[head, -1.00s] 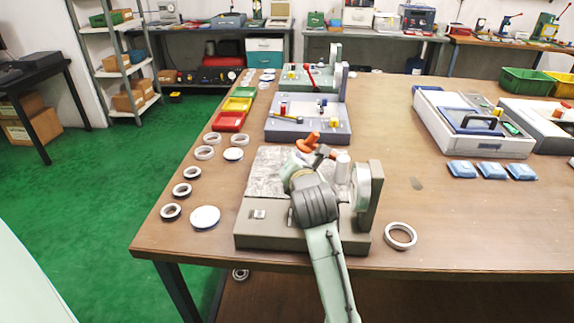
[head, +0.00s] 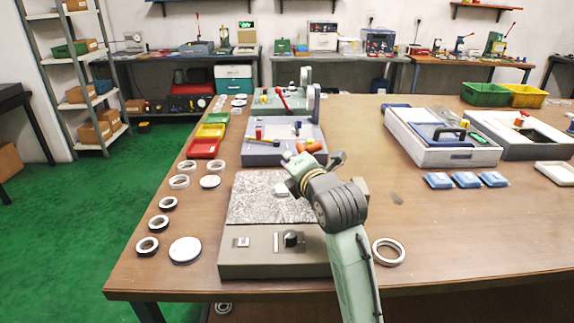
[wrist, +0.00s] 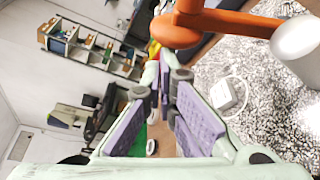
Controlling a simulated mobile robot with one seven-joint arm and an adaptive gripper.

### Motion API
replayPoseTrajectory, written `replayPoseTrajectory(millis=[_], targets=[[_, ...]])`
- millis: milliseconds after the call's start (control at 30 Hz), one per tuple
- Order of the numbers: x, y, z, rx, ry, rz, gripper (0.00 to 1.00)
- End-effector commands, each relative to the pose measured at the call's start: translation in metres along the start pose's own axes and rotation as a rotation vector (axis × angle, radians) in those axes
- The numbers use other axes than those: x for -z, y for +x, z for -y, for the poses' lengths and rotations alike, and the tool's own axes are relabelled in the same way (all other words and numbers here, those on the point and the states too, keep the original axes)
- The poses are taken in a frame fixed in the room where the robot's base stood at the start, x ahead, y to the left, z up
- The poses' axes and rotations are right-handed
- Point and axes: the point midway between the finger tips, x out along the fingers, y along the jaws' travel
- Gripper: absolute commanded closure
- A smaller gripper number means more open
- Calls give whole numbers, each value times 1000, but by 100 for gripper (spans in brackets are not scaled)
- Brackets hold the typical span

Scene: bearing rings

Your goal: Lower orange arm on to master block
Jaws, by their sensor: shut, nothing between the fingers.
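The orange arm (head: 309,146) shows just above my wrist in the head view. In the wrist view the orange arm (wrist: 225,22) crosses the top, beside a pale cylinder (wrist: 297,42). A small pale block (wrist: 226,95), which looks like the master block, lies on the speckled plate below the orange arm; in the head view the block (head: 281,190) is on the plate's right part. My gripper (wrist: 163,78) is shut and empty, apart from the block and to its left in the wrist view. In the head view my gripper (head: 292,160) is over the plate's far right corner.
The speckled plate (head: 255,205) sits on a grey base (head: 265,262) with a dark knob. My arm hides the base's right side. Rings and discs (head: 185,250) lie to the left, and one ring (head: 388,251) to the right. A similar purple-grey fixture (head: 262,152) stands behind.

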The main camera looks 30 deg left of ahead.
Motion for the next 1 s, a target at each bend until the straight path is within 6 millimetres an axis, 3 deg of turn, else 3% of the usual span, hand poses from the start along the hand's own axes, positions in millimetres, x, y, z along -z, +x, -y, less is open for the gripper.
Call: replayPoseTrajectory(millis=[667, 1000], targets=[[-9, -2, -4, -2, -4, 11, 100], [-34, -12, -54, -5, -7, 12, 100]])
